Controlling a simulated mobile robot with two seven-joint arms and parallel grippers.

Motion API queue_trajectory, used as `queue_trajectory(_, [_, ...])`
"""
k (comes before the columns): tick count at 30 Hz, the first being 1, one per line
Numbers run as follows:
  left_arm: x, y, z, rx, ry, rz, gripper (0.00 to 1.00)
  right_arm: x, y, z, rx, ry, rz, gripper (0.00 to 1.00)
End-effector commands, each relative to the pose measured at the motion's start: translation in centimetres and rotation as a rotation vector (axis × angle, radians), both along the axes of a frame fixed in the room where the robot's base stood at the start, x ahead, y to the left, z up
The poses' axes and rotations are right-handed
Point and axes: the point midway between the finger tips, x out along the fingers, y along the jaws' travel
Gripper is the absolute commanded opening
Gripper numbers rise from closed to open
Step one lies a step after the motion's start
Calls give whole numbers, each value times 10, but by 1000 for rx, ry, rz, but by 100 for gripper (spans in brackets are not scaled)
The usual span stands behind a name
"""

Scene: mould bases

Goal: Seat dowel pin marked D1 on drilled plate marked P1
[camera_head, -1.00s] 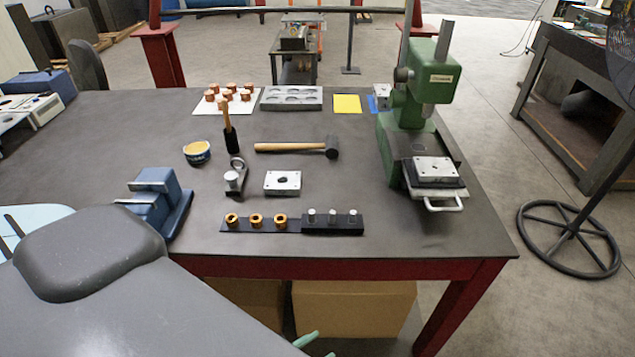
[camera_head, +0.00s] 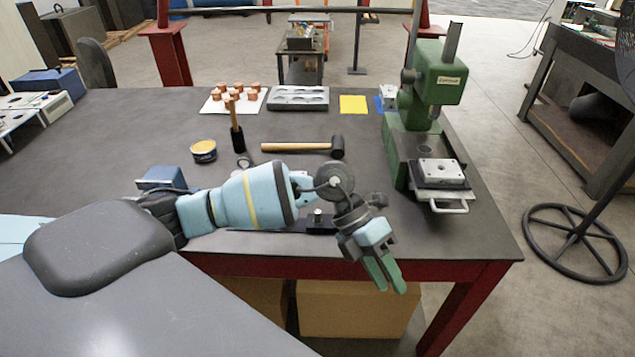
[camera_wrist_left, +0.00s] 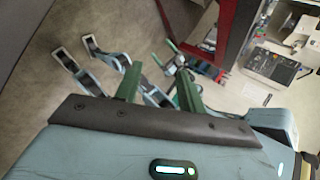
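My left gripper (camera_head: 384,287) hangs in front of the bench's front edge, its green fingers apart and empty. The fingers also show apart in the left wrist view (camera_wrist_left: 160,88). One silver dowel pin (camera_head: 318,215) stands in a black holder (camera_head: 322,227) behind my left forearm; the other pins are hidden. A drilled metal plate (camera_head: 441,172) lies on the press's platform. A second plate on the bench is hidden behind my arm. No D1 or P1 mark is readable. My right gripper is not in the head view; green and blue parts in the wrist view are unclear.
A green press (camera_head: 434,90) stands at the right. A blue vise (camera_head: 162,178) is partly hidden. The bench's right front corner (camera_head: 490,235) is clear.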

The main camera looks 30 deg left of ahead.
Motion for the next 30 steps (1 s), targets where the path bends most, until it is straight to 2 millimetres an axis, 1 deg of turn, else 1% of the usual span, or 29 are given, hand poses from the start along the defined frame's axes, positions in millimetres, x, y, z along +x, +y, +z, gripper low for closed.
queue_trajectory(1, [15,25,5,123,-50,-10,39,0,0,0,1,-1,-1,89])
queue_trajectory(4, [39,78,15,365,-117,-10,39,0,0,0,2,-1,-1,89])
queue_trajectory(5, [45,93,19,430,-133,-3,39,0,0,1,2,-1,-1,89])
queue_trajectory(6, [53,112,26,512,-150,9,39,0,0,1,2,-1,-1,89])
queue_trajectory(9, [67,153,43,677,-177,47,39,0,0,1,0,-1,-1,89])
queue_trajectory(12, [74,178,56,778,-190,78,39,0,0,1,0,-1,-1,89])
queue_trajectory(16, [77,193,65,838,-196,98,39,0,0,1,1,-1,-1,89])
queue_trajectory(22, [77,195,65,846,-196,102,39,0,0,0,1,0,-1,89])
queue_trajectory(26, [77,195,55,845,-194,99,39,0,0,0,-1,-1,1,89])
queue_trajectory(30, [77,195,37,843,-194,100,39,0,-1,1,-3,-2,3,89])
